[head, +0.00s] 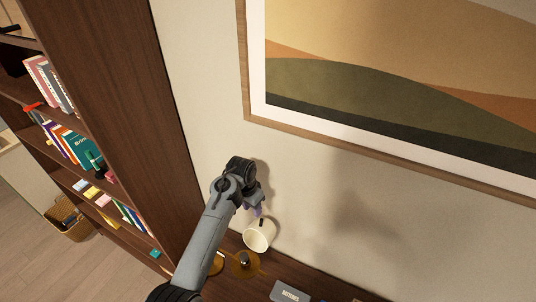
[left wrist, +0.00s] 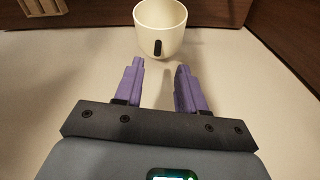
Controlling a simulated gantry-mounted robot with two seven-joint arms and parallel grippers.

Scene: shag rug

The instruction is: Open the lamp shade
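The lamp shade (head: 259,236) is a cream-white cup shape near the wall, at the lower middle of the head view. It also shows in the left wrist view (left wrist: 160,24), with a dark oval tab (left wrist: 158,47) on its side. My left gripper (head: 257,211) is right by the shade, close to the wall. In the left wrist view its two purple fingers (left wrist: 158,65) are apart with nothing between them, and the shade lies just beyond their tips. A round amber lamp base (head: 245,262) with a dark knob sits below the shade. My right gripper is in neither view.
A tall dark wooden bookshelf (head: 112,80) with books stands left of my arm. A large framed picture (head: 400,100) hangs on the wall to the upper right. A grey box (head: 289,292) lies on the brown wooden surface (head: 325,287) to the right.

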